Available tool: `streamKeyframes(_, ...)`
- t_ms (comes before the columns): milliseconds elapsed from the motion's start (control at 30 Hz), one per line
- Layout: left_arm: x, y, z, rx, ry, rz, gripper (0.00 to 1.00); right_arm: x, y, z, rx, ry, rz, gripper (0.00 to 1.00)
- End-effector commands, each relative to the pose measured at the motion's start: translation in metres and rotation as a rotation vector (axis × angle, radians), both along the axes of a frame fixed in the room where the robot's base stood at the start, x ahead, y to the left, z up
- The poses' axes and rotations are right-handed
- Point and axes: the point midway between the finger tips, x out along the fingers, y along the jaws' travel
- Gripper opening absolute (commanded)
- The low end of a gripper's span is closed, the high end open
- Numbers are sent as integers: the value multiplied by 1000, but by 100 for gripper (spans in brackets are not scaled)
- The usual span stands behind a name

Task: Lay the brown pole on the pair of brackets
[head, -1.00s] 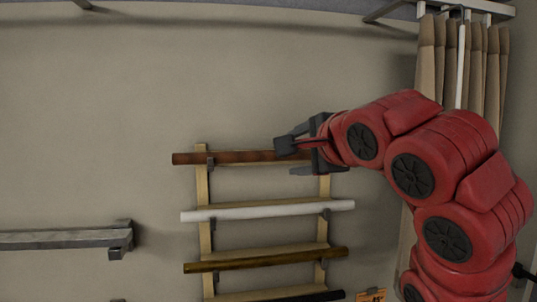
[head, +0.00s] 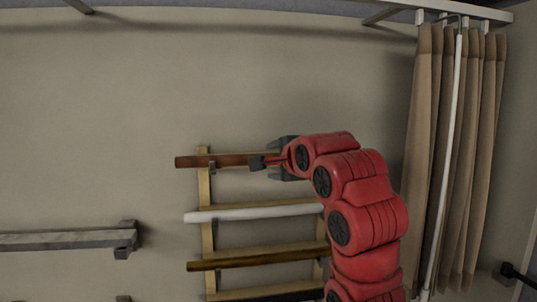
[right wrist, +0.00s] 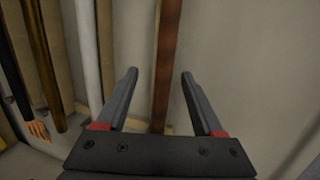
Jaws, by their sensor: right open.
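The reddish-brown pole (head: 215,161) lies level on the top hooks of a wooden rack on the wall. In the right wrist view the brown pole (right wrist: 167,60) runs between the two fingers, with visible gaps on both sides. My right gripper (head: 276,160) is open around the right part of this pole; its fingers (right wrist: 159,74) do not visibly touch it. A grey bar with a bracket end (head: 125,238) projects at the left. Dark brackets (head: 380,15) show under the top edge. I cannot tell which brackets are the pair. My left gripper is out of view.
Below on the rack (head: 205,185) are a white pole (head: 250,213), a darker golden-brown pole (head: 255,259) and a black one partly hidden by my arm. Tan curtains (head: 460,150) hang at the right from a white rail. The wall above the rack is clear.

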Motion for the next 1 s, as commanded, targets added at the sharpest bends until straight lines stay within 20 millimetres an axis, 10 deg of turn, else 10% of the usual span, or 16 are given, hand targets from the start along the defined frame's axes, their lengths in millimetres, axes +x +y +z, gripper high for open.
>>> streamKeyframes(600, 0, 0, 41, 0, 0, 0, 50, 48, 13, -7, -1, -2, -1, 69)
streamKeyframes(1000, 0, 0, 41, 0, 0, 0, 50, 48, 14, -7, -1, -1, 0, 0)
